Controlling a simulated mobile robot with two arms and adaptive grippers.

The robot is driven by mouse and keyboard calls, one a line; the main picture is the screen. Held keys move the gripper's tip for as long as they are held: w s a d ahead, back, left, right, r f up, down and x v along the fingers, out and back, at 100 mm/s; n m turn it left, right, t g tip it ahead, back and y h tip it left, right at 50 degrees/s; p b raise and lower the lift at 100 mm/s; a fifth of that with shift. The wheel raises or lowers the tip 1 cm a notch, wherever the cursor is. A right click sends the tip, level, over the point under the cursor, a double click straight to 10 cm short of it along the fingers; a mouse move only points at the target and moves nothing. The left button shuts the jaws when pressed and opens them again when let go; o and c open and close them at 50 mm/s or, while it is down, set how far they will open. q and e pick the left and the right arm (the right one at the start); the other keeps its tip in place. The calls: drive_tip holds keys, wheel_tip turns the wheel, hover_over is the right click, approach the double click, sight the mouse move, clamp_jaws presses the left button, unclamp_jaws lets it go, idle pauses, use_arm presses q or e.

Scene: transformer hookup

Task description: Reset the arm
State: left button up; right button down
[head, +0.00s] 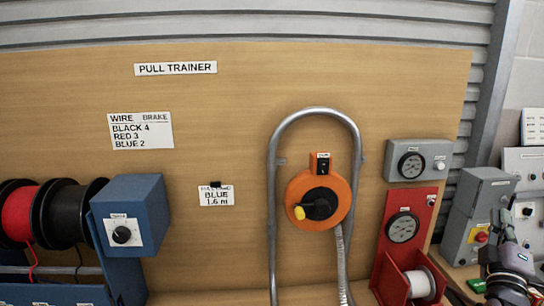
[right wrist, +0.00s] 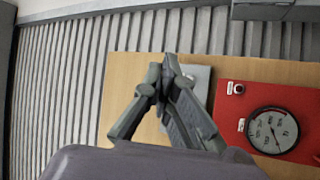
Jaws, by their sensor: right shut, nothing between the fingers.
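My right gripper (head: 503,226) is at the lower right of the head view, in front of the grey boxes there. In the right wrist view its fingers (right wrist: 170,76) come together at the tips with nothing between them. They point up toward the wooden board and stand clear to the left of the red panel. My left gripper is not in view.
The wooden board (head: 240,100) carries an orange reel (head: 330,190) inside a bent metal tube (head: 272,210). A red gauge panel (head: 400,258), also in the right wrist view (right wrist: 232,124), holds a white spool (head: 420,283). A grey gauge box (head: 418,160) sits above. Wire spools (head: 72,215) and a blue box (head: 135,195) are at left.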

drive_tip(key=s+a+f+g+y, duration=0.2)
drive_tip(key=a+f+y, duration=0.1)
drive_tip(key=a+f, duration=0.4)
drive_tip(key=s+a+f+m+g+y, duration=0.1)
drive_tip(key=s+a+f+g+y, duration=0.25)
drive_tip(key=f, duration=0.55)
drive_tip(key=s+a+f+g+y, duration=0.1)
drive_tip(key=a+f+y, duration=0.2)
drive_tip(key=a+f, duration=0.5)
drive_tip(key=s+a+f+m+g+y, duration=0.1)
drive_tip(key=s+a+f+m+g, duration=0.2)
drive_tip(key=s, duration=0.5)
drive_tip(key=s+a+f+g+y, duration=0.1)
drive_tip(key=s+a+f+g, duration=0.3)
drive_tip(key=s, duration=0.4)
drive_tip(key=s+a+f+m+g+y, duration=0.1)
drive_tip(key=s+a+f+m+g, duration=0.15)
drive_tip(key=s+f, duration=0.45)
wheel_tip(320, 180, down, 24)
drive_tip(key=s+n+b, duration=0.1)
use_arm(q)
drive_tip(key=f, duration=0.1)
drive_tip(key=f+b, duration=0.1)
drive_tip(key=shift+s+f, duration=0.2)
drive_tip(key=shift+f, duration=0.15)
use_arm(e)
drive_tip(key=s+d+f+g, duration=0.2)
drive_tip(key=s+f, duration=1.5)
drive_tip(key=f, duration=0.2)
drive_tip(key=shift+s+h, duration=0.35)
